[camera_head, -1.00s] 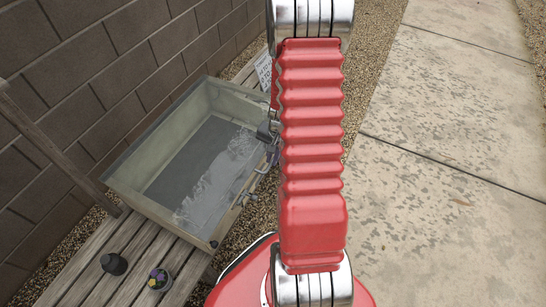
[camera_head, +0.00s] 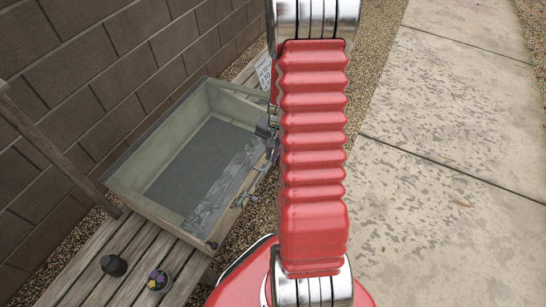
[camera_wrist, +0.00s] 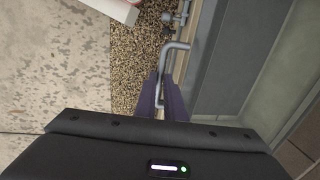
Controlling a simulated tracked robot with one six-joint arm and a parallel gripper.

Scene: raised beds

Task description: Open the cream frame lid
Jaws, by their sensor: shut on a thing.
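The cream frame (camera_head: 150,207) is a pale box against the wall, left of my arm in the head view. Its glassy lid (camera_head: 222,184) shows as a pale, streaked strip along the near right side; I cannot tell its angle. A bent grey metal handle (camera_wrist: 177,47) is in the wrist view beside the frame's wall (camera_wrist: 228,62). My gripper (camera_wrist: 165,88) is shut on the handle's lower arm, with dark purple fingers on either side. In the head view my arm mostly hides the gripper at the frame's right edge.
A block wall (camera_head: 60,110) stands behind. Gravel (camera_head: 375,75) and clear paving (camera_head: 440,150) lie to the right.

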